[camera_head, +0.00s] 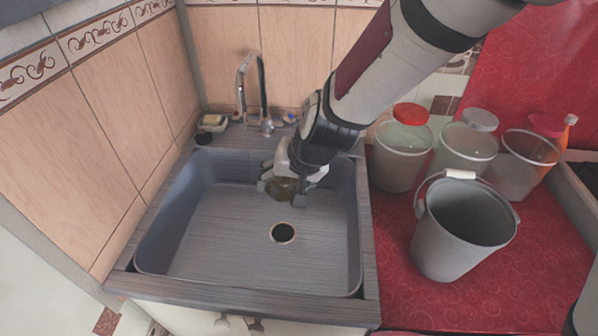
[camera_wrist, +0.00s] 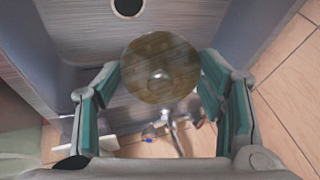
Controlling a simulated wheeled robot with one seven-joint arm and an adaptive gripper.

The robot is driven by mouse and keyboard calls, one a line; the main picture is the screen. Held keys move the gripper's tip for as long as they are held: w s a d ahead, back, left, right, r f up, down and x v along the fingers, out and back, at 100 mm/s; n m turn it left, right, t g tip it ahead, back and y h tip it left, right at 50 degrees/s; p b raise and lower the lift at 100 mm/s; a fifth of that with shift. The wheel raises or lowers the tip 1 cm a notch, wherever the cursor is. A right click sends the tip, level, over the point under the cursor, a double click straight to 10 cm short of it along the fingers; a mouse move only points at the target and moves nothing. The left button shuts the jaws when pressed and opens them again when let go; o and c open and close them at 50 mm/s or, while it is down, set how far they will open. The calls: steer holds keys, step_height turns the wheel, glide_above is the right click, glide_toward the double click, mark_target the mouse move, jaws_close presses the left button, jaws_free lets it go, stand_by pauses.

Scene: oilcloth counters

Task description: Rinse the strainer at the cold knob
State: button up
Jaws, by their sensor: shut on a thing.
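The strainer (camera_head: 283,188) is a round, brownish disc with a small knob at its centre. My gripper (camera_head: 282,191) is shut on it and holds it over the back part of the sink basin. In the wrist view the strainer (camera_wrist: 160,68) lies between the two fingers of the gripper (camera_wrist: 160,75). The chrome tap (camera_head: 262,88) stands behind the sink. A small blue-marked cold knob (camera_head: 289,118) is at the right of its base, and it also shows in the wrist view (camera_wrist: 150,132). No water is seen running.
The grey sink (camera_head: 225,225) is empty, with an open drain hole (camera_head: 283,233). A soap dish (camera_head: 212,123) sits at the back left. On the red counter stand a grey bucket (camera_head: 440,245) and several lidded jars (camera_head: 401,155). Tiled walls close the back and left.

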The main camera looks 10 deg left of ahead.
steer(key=shift+w+a+f+p, duration=0.25)
steer(key=shift+w+a, duration=0.55)
steer(key=shift+w+a+f+p, duration=0.2)
steer(key=shift+w+a, duration=0.55)
steer(key=w+a+f, duration=0.1)
steer(key=w+a, duration=0.5)
steer(key=shift+a+f, duration=0.35)
steer(key=shift+f, duration=0.05)
steer(key=shift+w, duration=0.1)
steer(key=shift+w+d, duration=0.1)
steer(key=shift+w+d, duration=0.3)
steer(key=shift+w, duration=0.05)
steer(key=shift+s+a, duration=0.1)
steer(key=shift+s, duration=0.05)
steer(key=shift+s+a, duration=0.3)
steer(key=shift+s, duration=0.05)
